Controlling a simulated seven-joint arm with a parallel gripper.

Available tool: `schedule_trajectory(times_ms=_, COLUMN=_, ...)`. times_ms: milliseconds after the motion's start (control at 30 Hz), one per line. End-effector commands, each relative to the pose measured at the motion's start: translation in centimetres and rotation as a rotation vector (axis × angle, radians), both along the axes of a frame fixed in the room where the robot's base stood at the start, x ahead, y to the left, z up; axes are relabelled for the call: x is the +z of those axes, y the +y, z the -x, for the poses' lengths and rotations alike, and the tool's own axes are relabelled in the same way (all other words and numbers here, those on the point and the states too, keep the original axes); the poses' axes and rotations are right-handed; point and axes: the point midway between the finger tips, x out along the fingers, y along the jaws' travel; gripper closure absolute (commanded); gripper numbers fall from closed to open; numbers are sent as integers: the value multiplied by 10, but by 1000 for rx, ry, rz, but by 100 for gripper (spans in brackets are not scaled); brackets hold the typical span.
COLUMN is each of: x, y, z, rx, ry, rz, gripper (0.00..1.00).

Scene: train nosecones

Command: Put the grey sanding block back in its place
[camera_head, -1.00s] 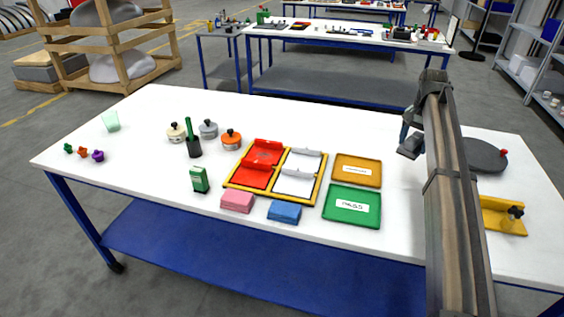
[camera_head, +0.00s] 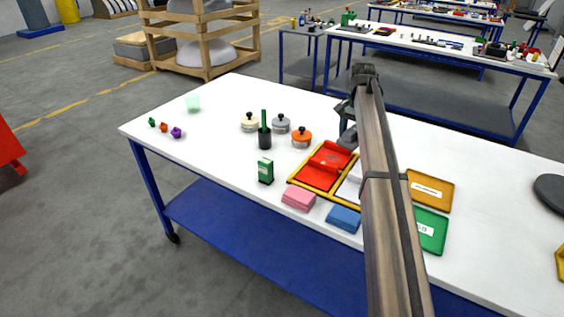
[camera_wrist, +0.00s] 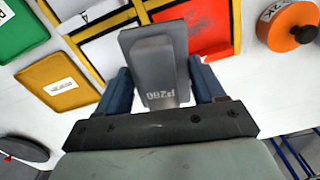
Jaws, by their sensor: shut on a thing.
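The grey sanding block (camera_wrist: 158,62), marked P280, is held between the two fingers of my gripper (camera_wrist: 163,84) in the wrist view. In the head view my gripper (camera_head: 346,122) is above the back of the yellow-framed tray (camera_head: 316,190), and my arm hides much of the tray's right side. The tray has red compartments (camera_head: 318,178) on the left and white ones (camera_head: 353,180) on the right. In the wrist view the block covers part of the frame between the red panel (camera_wrist: 208,30) and the white panel (camera_wrist: 106,50).
A pink block (camera_head: 299,198) and a blue block (camera_head: 344,218) lie in front of the tray. An orange tray (camera_head: 430,190) and a green tray (camera_head: 433,230) are to its right. An orange lidded pot (camera_head: 301,138) stands behind it, near a dark cup (camera_head: 264,137). A green box (camera_head: 265,171) stands left.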

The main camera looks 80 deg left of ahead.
Motion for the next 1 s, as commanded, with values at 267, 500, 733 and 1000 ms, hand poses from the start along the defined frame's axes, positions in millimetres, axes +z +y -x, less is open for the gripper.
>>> schedule_trajectory(times_ms=267, x=-2, y=52, z=114, rx=88, ry=0, rz=0, gripper=60)
schedule_trajectory(times_ms=500, x=-4, y=76, z=189, rx=141, ry=0, rz=0, gripper=60)
schedule_trajectory(times_ms=733, x=-6, y=84, z=220, rx=162, ry=-1, rz=-1, gripper=60)
schedule_trajectory(times_ms=1000, x=-35, y=84, z=223, rx=164, ry=0, rz=1, gripper=60)
